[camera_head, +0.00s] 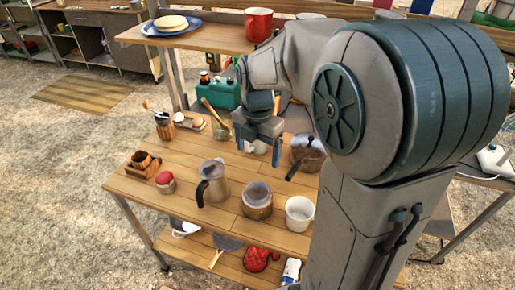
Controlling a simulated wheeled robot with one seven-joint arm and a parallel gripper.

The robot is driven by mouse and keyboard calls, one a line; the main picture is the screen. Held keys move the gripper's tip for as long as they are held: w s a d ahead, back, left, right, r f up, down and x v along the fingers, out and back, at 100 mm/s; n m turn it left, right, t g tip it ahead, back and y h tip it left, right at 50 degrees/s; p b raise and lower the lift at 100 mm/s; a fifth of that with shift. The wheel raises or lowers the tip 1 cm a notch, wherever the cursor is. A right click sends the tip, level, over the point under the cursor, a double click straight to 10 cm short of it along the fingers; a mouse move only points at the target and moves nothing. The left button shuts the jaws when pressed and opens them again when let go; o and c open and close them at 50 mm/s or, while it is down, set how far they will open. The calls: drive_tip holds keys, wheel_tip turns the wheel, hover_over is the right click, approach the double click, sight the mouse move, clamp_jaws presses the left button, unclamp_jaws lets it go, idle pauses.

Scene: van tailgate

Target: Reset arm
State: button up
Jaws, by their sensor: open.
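My arm (405,95) fills the right side of the head view and bends down toward the wooden table (135,187). My gripper (258,140) hangs over the back middle of the table with its fingers pointing down. It is open, and I see nothing held in it. A small whitish thing shows behind and below the fingers, partly hidden. The arm covers the right end of the table.
A green box (226,93) stands behind. A raised shelf holds a red mug (259,25) and a blue plate (190,26).

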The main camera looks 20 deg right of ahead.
idle(0.3)
drive_tip(key=s+m+t, duration=0.1)
drive_tip(key=s+m, duration=0.6)
drive_tip(key=m, duration=0.6)
drive_tip(key=s+r+m+t, duration=0.1)
drive_tip(key=s+m+t, duration=0.1)
drive_tip(key=s+m, duration=0.5)
drive_tip(key=shift+s+m, duration=0.15)
drive_tip(key=shift+m, duration=2.75)
drive_tip(key=shift+a, duration=0.1)
